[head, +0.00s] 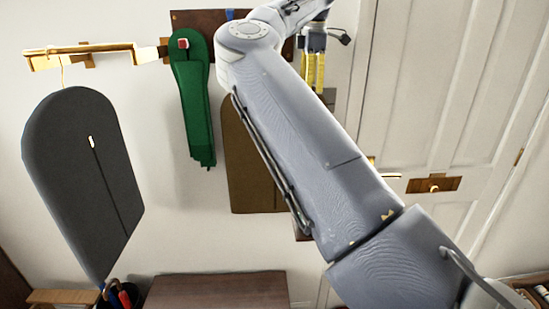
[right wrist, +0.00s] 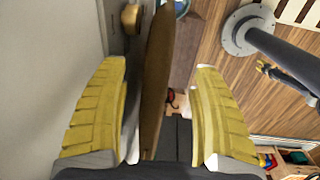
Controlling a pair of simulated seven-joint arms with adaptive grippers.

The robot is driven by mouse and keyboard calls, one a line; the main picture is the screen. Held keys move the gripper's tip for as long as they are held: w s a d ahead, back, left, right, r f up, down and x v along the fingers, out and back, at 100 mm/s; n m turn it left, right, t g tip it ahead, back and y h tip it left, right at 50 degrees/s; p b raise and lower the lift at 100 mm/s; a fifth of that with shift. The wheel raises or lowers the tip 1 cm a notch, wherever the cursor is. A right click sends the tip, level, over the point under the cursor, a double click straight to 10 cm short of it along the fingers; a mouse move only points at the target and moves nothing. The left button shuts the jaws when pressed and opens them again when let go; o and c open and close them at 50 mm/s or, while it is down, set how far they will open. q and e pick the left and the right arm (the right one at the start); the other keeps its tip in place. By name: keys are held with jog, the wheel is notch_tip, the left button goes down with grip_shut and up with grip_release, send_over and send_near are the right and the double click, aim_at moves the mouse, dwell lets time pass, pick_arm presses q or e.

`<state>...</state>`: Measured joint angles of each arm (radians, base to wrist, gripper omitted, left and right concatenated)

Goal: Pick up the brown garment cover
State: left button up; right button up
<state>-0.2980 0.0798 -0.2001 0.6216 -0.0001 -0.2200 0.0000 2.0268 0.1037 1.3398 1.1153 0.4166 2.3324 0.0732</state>
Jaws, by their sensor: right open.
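The brown garment cover (head: 250,165) hangs against the white wall in the head view, partly hidden behind my right arm. In the right wrist view the cover (right wrist: 157,75) shows nearly edge-on as a tall brown strip between the fingers. My right gripper (head: 313,72) has yellow fingers and is at the upper middle of the head view, near the wall rack. In the right wrist view its fingers (right wrist: 160,66) are wide apart on either side of the cover, with visible gaps. My left gripper is in neither view.
A dark grey garment cover (head: 80,170) hangs from a brass rail (head: 90,53) on the left. A green garment (head: 190,100) hangs from the wooden wall rack (head: 200,18). A white door (head: 440,90) is on the right. A brown wooden top (head: 215,290) lies below.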

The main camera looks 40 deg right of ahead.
notch_tip(320, 180, down, 7)
jog(key=shift+w+d, duration=0.2)
dwell(0.5)
jog(key=shift+c, duration=0.4)
grip_shut()
